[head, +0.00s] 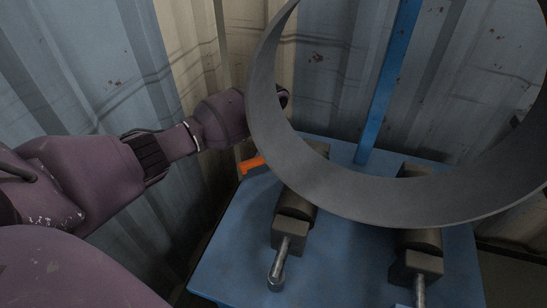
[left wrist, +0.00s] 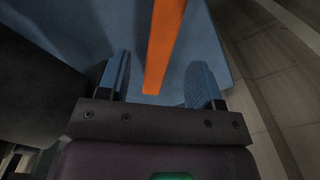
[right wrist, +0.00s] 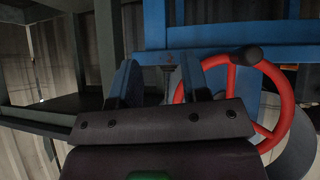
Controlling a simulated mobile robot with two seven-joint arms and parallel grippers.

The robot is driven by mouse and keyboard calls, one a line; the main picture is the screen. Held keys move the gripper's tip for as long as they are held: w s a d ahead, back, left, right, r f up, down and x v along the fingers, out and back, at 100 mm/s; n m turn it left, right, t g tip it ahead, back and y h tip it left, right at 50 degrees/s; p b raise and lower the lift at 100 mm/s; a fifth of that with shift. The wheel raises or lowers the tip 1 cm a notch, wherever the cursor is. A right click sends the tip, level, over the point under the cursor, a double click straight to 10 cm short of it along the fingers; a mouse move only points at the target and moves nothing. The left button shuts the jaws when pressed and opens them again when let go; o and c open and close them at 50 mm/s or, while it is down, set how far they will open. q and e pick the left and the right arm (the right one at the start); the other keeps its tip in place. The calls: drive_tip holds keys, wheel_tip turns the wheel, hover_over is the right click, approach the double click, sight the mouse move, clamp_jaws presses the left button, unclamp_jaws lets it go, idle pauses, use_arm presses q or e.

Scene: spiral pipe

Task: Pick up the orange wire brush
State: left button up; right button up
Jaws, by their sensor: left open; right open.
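The orange wire brush (head: 252,164) lies at the left edge of the blue table, left of the large ring, in the head view. Only its orange part shows. In the left wrist view the orange brush (left wrist: 160,45) runs lengthwise between the two fingers. My left gripper (left wrist: 160,65) is open around it, with gaps on both sides. The brush's far end is cut off by the frame. In the head view my left arm reaches in behind the ring's left side; its fingers are not clear. My right gripper (right wrist: 158,75) is open and empty.
A large grey pipe ring (head: 390,205) stands on dark rollers (head: 297,205) on the blue table (head: 235,255). A blue post (head: 385,85) rises behind it. A red handwheel (right wrist: 287,100) and blue beams are close to my right gripper. Corrugated walls close in behind.

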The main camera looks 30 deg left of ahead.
use_arm(q)
wheel_tip(320, 180, down, 5)
drive_tip(key=shift+s+r+b, duration=0.1)
drive_tip(key=shift+b, duration=0.7)
drive_tip(key=shift+c, duration=0.6)
clamp_jaws()
use_arm(e)
drive_tip(key=shift+w+a+f+n, duration=0.15)
drive_tip(key=shift+w+n, duration=0.15)
